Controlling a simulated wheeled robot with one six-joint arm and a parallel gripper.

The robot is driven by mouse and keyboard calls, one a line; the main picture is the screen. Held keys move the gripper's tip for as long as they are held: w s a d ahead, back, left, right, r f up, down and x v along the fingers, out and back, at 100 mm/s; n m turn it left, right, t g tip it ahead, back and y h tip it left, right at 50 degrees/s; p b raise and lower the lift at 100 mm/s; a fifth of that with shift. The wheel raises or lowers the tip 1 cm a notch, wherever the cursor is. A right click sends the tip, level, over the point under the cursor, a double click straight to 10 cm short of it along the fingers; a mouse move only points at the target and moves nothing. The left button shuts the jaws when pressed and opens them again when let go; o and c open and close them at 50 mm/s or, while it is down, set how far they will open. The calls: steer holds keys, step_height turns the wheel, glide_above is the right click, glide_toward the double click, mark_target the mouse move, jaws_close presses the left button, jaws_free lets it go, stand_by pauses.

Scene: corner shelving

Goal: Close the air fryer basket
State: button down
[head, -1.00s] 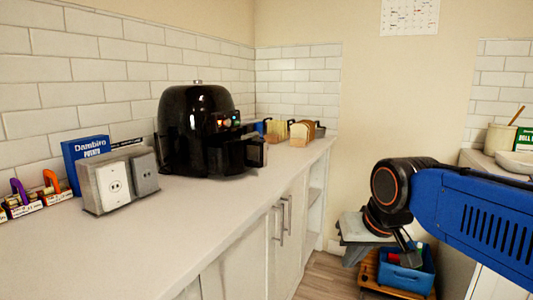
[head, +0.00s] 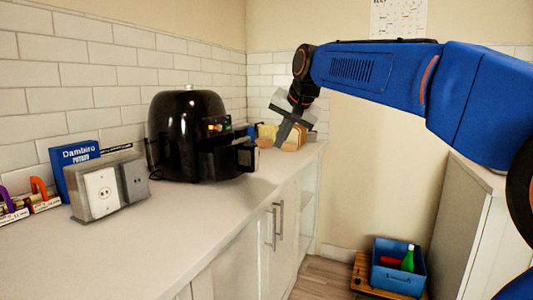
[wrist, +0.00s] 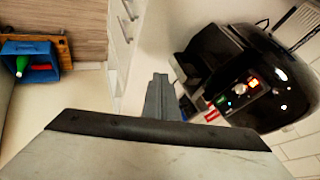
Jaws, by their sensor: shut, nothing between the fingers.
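The black air fryer (head: 187,125) stands on the counter against the tiled wall. Its basket (head: 228,160) sticks out to the right, partly pulled out, with the handle (head: 248,157) at its outer end. In the wrist view the air fryer (wrist: 265,80) is at the upper right, turned on its side, with lit buttons. My gripper (head: 282,137) is shut and empty, in the air just right of the basket handle in the head view. In the wrist view the gripper fingers (wrist: 158,97) point toward the counter beside the basket. I cannot tell the exact gap to the handle.
Bread slices (head: 293,138) are behind my gripper. The front counter is clear.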

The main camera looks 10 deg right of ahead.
mark_target(235, 153)
steer(key=w+a+f, duration=0.4)
steer(key=w+f, duration=0.3)
steer(key=w, duration=0.1)
steer(key=shift+a+f, duration=0.25)
steer(key=shift+a, duration=0.1)
steer(key=shift+a, duration=0.1)
steer(key=w+a, duration=0.3)
steer(key=a, duration=0.2)
steer(key=w+a, duration=0.2)
steer(key=shift+w+a, duration=0.3)
steer(key=shift+a, duration=0.1)
